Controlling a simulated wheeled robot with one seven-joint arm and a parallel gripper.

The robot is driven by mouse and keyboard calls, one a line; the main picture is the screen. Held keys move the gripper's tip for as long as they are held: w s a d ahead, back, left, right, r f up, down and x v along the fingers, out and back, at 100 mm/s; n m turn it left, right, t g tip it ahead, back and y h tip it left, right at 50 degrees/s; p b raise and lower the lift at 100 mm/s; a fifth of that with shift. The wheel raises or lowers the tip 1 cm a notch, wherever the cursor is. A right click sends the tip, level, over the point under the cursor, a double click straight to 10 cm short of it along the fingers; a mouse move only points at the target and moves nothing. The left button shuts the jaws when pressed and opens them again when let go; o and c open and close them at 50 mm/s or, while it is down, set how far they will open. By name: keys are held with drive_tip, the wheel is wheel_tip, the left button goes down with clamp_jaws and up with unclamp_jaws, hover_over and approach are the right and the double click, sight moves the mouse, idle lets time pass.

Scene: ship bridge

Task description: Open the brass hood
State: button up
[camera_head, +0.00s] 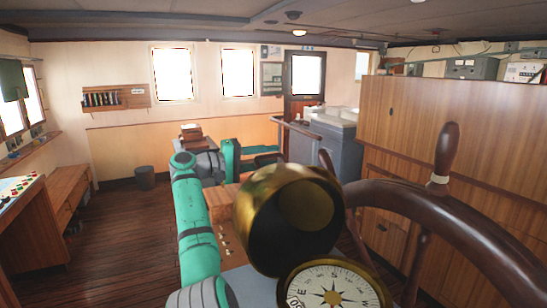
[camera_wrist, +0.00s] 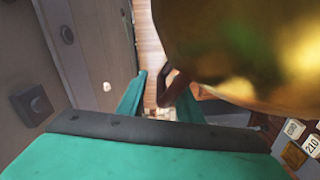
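The brass hood (camera_head: 262,196) is a rounded, hollow shell in the lower middle of the head view. It is tilted back, with its dark open mouth facing the camera. The compass dial (camera_head: 335,289) shows uncovered just below and in front of it. My gripper (camera_head: 270,160) is behind the hood, beyond its top left side. In the wrist view, the teal fingers of my gripper (camera_wrist: 160,102) stand apart with nothing held between them. The brass hood (camera_wrist: 245,45) fills the upper right there, close beside the fingers. Whether they touch it, I cannot tell.
A large wooden ship's wheel (camera_head: 400,195) with an upright handle stands right of the hood. Wooden cabinets (camera_head: 450,130) line the right side. A grey console (camera_head: 320,140) stands behind. The wooden floor (camera_head: 125,225) at left is open, with a bin (camera_head: 145,177) near the wall.

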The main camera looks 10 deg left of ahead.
drive_tip(key=v, duration=0.8)
drive_tip(key=shift+s+a, duration=0.2)
drive_tip(key=shift+a, duration=0.1)
